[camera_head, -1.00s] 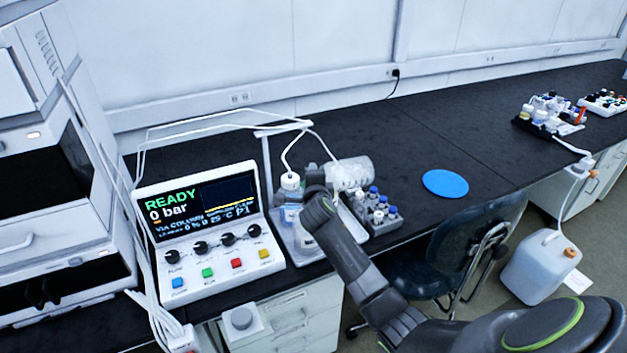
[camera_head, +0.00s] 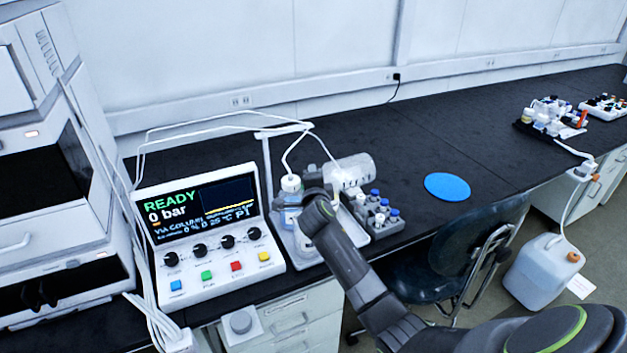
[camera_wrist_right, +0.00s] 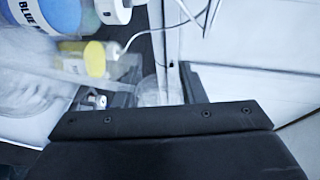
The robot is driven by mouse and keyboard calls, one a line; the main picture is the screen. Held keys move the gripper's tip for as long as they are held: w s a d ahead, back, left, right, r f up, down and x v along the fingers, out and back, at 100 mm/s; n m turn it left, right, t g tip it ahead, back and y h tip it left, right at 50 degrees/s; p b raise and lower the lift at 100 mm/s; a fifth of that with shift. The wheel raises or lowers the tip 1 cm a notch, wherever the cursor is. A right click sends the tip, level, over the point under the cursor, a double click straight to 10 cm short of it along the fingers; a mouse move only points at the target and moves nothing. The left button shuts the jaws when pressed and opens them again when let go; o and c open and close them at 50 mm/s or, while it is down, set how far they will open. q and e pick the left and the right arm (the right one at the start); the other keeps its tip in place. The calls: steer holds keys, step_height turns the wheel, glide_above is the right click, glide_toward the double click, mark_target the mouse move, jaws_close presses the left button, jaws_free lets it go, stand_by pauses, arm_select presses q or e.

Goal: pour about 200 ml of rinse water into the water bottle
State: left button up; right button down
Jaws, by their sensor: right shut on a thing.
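A bottle with a white cap (camera_head: 290,183) and a pale blue label (camera_head: 290,217) stands on a light tray beside the control panel, with a tube running to its cap. My right gripper (camera_head: 322,198) is just right of it, shut on a clear ribbed vessel (camera_head: 356,170) that lies tipped nearly on its side. The vessel's left end is close to the bottle cap; its contents and any stream are not clear. In the right wrist view, a blue-filled bottle (camera_wrist_right: 55,14) and a yellow one (camera_wrist_right: 85,60) show. My left gripper is not in view.
The control panel (camera_head: 203,232) reads READY and 0 bar. A rack of small vials (camera_head: 378,215) stands right of my gripper. A blue disc (camera_head: 447,187) lies on the bare black bench. A chair (camera_head: 455,250) and a white canister (camera_head: 540,270) are at the front.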

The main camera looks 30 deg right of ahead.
steer(key=shift+r, duration=0.15)
steer(key=shift+d+r+m+g+y+p, duration=0.15)
steer(key=shift+d+m+g+y+p, duration=0.15)
steer(key=shift+m+y+p, duration=0.45)
steer(key=shift+r+m+y+p, duration=0.25)
steer(key=shift+r+m+p, duration=0.55)
steer(key=shift+m, duration=0.15)
steer(key=shift+d+m, duration=0.1)
steer(key=shift+m, duration=0.2)
steer(key=shift+y+p, duration=0.3)
